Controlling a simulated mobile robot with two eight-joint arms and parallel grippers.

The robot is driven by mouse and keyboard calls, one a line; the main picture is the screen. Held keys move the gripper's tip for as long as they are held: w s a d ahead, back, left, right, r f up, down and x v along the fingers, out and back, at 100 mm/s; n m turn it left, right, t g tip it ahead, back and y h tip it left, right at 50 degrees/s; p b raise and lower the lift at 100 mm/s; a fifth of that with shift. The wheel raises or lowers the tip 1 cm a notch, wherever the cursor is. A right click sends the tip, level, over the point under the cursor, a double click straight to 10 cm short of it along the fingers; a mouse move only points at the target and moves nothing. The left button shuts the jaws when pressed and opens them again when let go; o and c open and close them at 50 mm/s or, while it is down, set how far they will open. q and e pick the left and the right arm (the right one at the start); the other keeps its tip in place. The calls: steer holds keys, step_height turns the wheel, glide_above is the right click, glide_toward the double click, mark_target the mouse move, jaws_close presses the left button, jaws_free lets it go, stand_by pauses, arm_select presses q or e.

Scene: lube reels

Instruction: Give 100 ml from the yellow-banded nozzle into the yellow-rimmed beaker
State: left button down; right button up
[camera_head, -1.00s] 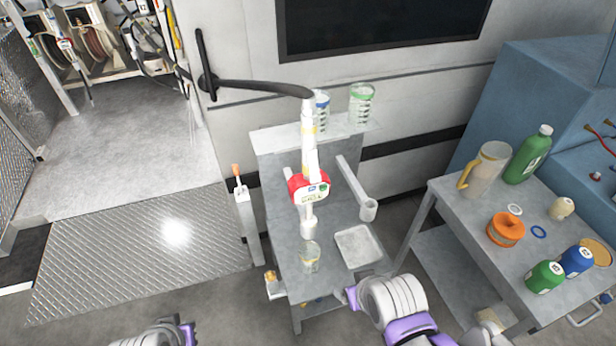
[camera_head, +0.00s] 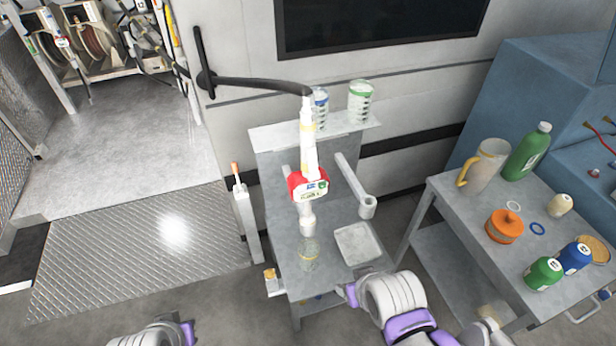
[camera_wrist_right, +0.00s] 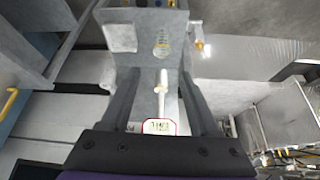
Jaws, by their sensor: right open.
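The yellow-banded nozzle (camera_head: 309,160) hangs tip down from a dark hose, with a red-framed meter (camera_head: 309,184) on it. Its display is too small to read. The clear yellow-rimmed beaker (camera_head: 309,255) stands on the grey stand below the nozzle tip. Whether the tip is inside the rim is unclear. In the right wrist view, my right gripper (camera_wrist_right: 158,82) is open, and the nozzle (camera_wrist_right: 160,92) shows between its fingers without visible contact. The beaker (camera_wrist_right: 162,44) shows beyond the tip. Only part of my left arm shows, at the bottom of the head view; its gripper is out of sight.
A blue-marked beaker (camera_head: 320,108) and a green-rimmed beaker (camera_head: 361,100) stand on the back shelf (camera_head: 272,138). A square tray (camera_head: 357,244) lies right of the yellow-rimmed beaker. An empty tubular holder (camera_head: 367,206) sticks out nearby. The right side table (camera_head: 478,220) carries bottles and a jug.

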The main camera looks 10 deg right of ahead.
jaws_close()
stand_by(1.4)
